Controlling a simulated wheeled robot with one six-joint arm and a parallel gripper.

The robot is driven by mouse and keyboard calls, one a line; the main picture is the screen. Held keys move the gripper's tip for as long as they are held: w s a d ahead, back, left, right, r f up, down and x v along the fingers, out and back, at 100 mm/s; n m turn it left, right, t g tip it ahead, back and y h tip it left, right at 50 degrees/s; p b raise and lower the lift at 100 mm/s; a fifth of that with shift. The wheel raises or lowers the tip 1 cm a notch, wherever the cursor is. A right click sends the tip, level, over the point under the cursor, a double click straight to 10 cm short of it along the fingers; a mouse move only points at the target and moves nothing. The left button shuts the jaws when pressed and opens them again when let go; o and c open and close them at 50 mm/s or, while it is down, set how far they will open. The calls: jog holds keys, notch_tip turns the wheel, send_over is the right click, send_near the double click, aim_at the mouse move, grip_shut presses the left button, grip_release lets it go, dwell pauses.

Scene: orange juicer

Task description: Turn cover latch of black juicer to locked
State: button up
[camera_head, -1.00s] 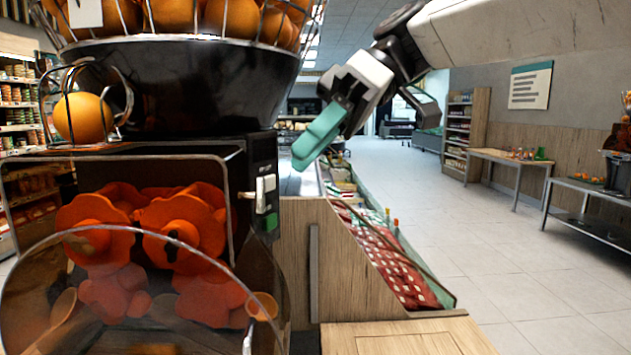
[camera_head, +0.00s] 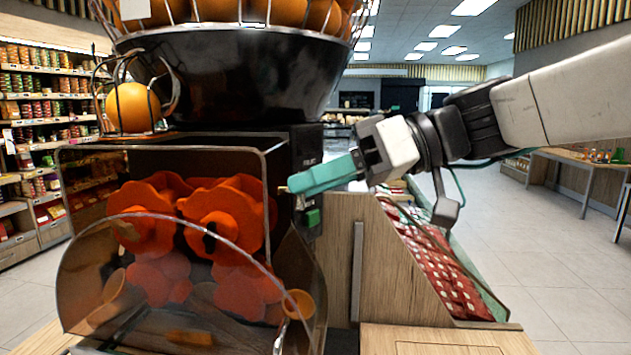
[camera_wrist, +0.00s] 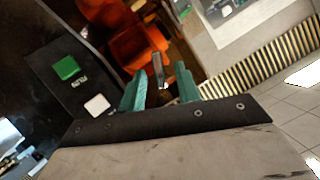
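The black juicer (camera_head: 225,85) fills the left of the head view, with its clear front cover (camera_head: 75,255) over red-orange squeezing parts. My gripper (camera_head: 292,186) points left at the juicer's right side panel, its teal fingers level and covering most of the latch there. In the wrist view the two teal fingers of my gripper (camera_wrist: 162,78) stand apart. The grey metal cover latch (camera_wrist: 157,66) shows between and just beyond them, at the edge of the side panel. I cannot tell whether a finger touches it.
A green button (camera_wrist: 66,67) and a white button (camera_wrist: 97,105) sit on the panel beside the fingers. Oranges (camera_head: 215,10) fill the basket on top. A wooden counter (camera_head: 345,235) and a red-checked display (camera_head: 430,255) stand right of the juicer.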

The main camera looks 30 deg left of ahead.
jog(key=shift+s+a+f, duration=0.1)
jog(key=shift+a, duration=0.1)
jog(key=shift+c, duration=0.3)
grip_shut()
